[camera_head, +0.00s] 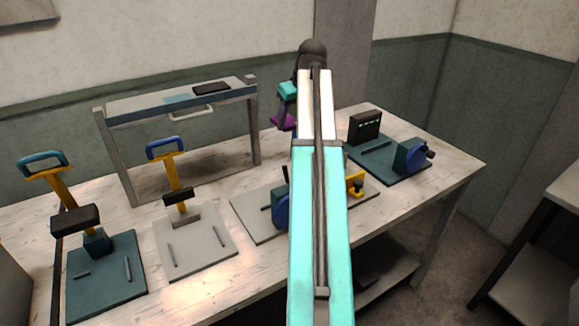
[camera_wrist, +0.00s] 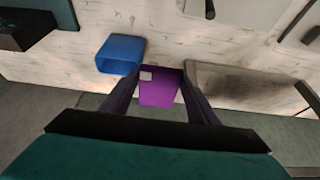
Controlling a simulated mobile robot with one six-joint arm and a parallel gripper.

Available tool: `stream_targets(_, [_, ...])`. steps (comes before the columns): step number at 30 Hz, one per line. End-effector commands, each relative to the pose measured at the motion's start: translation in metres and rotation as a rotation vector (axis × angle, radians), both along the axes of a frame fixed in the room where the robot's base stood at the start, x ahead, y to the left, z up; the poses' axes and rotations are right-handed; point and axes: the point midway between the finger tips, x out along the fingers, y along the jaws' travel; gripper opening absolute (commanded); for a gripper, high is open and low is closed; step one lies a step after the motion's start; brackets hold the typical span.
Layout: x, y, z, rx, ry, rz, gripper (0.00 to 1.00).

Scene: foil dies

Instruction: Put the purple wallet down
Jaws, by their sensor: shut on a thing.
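The purple wallet (camera_wrist: 160,91) is between the two dark fingers of my gripper (camera_wrist: 162,73) in the wrist view, with a small pale patch on it. My gripper (camera_head: 285,112) is shut on it. In the head view only a small part of the purple wallet (camera_head: 281,122) shows below the teal wrist, over the back part of the workbench (camera_head: 217,189). My arm hides part of that area. I cannot tell whether the wallet touches the bench.
A blue open box (camera_wrist: 122,54) stands close to the wallet in the wrist view. A raised shelf (camera_head: 180,101) stands left of my gripper. Lever presses on a teal base (camera_head: 105,290) and a grey base (camera_head: 200,250) stand at front left. More devices (camera_head: 412,156) stand right.

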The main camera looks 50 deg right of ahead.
Motion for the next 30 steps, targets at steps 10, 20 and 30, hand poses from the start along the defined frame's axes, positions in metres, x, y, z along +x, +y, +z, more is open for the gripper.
stream_targets(10, [-0.001,0.002,-0.055,0.003,0.002,0.001,0.31])
stream_targets(20, [0.0,0.002,-0.102,0.002,0.001,0.002,0.31])
stream_targets(30, [0.001,0.001,-0.118,0.0,0.0,0.002,0.31])
